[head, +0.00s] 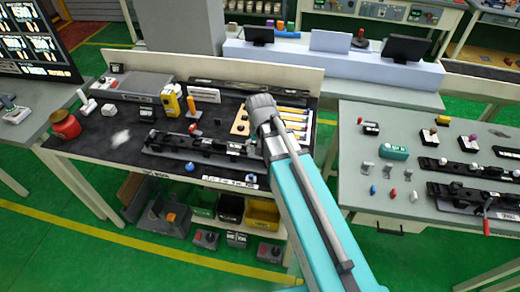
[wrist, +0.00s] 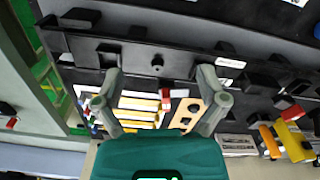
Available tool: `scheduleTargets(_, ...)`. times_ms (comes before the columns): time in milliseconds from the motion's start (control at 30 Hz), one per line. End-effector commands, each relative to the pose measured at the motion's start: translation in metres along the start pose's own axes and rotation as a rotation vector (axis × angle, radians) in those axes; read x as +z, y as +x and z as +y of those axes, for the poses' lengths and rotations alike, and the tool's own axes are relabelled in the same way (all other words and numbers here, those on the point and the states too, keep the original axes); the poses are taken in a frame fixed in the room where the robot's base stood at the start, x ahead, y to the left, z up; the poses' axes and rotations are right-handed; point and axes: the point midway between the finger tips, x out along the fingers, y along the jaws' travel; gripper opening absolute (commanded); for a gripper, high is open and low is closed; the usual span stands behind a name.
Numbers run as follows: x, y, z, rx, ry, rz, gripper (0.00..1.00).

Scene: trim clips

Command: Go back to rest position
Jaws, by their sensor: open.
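My gripper (wrist: 158,100) shows in the wrist view with its two grey fingers spread apart and nothing between them. It hangs over the dark workbench (head: 85,147), with a long black fixture (wrist: 170,58) ahead of the fingertips. In the head view my teal arm reaches up to the bench, and its grey joint hides the gripper. The black fixture (head: 190,143) lies along the bench's front part. A tray with yellow-and-white strips (head: 292,113) lies behind my arm and is partly hidden by it; the strips also show between the fingers in the wrist view (wrist: 140,103).
A yellow device (head: 171,101) and an orange-handled tool (head: 192,105) stand on the bench. A red pot (head: 65,125) is at its left end. Bins (head: 230,208) sit below. A grey table (head: 365,150) with fixtures stands to the right. Green floor (head: 400,265) is open in front.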

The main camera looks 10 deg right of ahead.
Motion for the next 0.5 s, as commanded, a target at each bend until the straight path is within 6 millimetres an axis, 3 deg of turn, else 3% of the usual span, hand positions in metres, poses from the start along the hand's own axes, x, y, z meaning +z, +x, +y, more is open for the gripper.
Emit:
scheduleTargets(267, 0.001, 0.000, 0.002, 0.000, -0.001, 0.000, 0.91)
scheduleTargets(500, 0.020, 0.000, 0.032, 0.000, -0.027, 0.000, 0.91)
